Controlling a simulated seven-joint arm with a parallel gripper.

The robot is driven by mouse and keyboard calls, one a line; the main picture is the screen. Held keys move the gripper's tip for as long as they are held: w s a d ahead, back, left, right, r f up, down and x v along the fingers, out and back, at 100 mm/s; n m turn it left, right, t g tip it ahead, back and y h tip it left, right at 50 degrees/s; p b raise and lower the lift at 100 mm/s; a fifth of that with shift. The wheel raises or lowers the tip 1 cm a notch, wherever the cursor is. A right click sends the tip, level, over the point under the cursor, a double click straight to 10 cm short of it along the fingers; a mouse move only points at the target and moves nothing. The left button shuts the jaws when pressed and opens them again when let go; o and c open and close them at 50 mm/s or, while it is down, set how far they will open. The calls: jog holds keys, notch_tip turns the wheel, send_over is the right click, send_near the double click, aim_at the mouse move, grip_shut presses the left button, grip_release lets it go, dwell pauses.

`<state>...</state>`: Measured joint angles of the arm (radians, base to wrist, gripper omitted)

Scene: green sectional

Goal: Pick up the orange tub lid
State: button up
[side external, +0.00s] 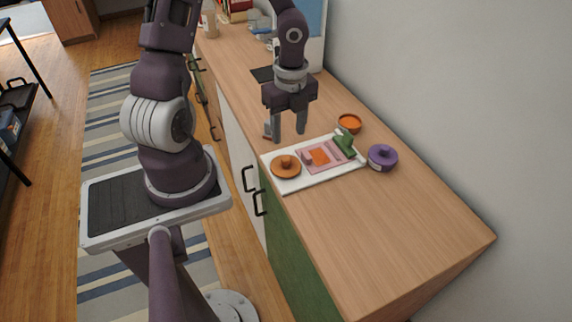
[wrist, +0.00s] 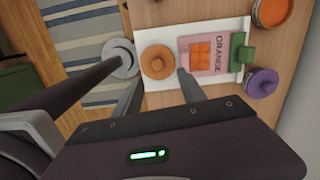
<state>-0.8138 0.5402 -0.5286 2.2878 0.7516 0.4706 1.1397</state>
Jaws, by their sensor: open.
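The orange tub lid (side external: 286,169) is a round disc with a raised knob. It lies on the left end of a white board (side external: 292,184) on the wooden counter. It also shows in the wrist view (wrist: 158,61), just beyond and between my fingertips. My gripper (side external: 287,132) is open and empty, pointing down above the board near the lid, apart from it. Its two fingers also show in the wrist view (wrist: 159,80). An open orange tub (side external: 349,124) stands behind the board, near the wall.
A pink card (wrist: 208,67) with an orange picture and the word ORANGE lies on the board beside the lid. A green object (side external: 344,145) is at the board's right end. A purple round item with a knob (side external: 382,157) stands right of the board. The counter's front right is clear.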

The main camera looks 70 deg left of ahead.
aim_at(286, 158)
jog(key=shift+m+h, duration=0.3)
jog(key=shift+m, duration=0.2)
jog(key=f, duration=0.8)
jog(key=shift+s+a+f, duration=0.15)
jog(key=shift+s+f, duration=0.15)
jog(key=shift+f, duration=0.1)
grip_shut()
